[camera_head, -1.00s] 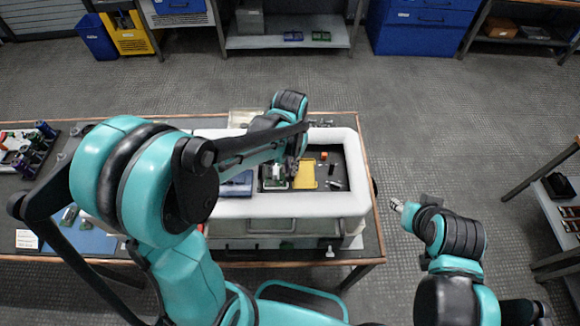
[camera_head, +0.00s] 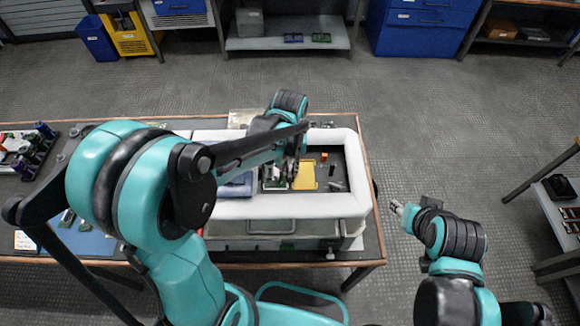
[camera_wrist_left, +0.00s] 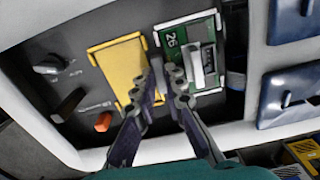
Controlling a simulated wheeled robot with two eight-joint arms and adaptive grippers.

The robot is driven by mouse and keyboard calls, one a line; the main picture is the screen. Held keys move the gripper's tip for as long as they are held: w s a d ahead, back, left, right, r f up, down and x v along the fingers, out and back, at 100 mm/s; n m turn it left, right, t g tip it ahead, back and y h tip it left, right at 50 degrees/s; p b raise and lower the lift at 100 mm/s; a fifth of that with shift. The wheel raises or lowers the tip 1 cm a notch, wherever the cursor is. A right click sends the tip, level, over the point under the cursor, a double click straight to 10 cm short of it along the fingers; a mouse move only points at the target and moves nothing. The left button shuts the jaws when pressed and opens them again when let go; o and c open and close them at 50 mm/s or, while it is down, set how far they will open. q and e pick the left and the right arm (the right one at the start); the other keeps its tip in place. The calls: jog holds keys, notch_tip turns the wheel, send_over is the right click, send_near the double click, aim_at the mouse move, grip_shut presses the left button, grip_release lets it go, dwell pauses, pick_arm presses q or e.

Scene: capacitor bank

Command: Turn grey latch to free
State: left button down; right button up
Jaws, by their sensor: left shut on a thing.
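The grey latch (camera_wrist_left: 157,68) looks like a small upright grey piece between the yellow plate (camera_wrist_left: 121,67) and the green module marked 26 (camera_wrist_left: 190,52). My left gripper (camera_wrist_left: 163,80) is shut on it in the wrist view, and the fingers hide much of it. In the head view my left gripper (camera_head: 292,173) reaches down into the white-rimmed bank, beside the yellow plate (camera_head: 303,174). The latch is too small to make out there. My right gripper (camera_head: 398,207) is off to the right of the bench, away from the bank; its jaw opening is unclear.
The white padded rim (camera_head: 350,180) surrounds the recessed panel. Blue modules (camera_wrist_left: 290,98) lie right.

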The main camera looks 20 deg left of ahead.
aim_at(290, 171)
pick_arm(q)
jog(key=c, duration=1.6)
grip_release()
notch_tip(290, 171, up, 12)
jog(key=shift+r, duration=0.1)
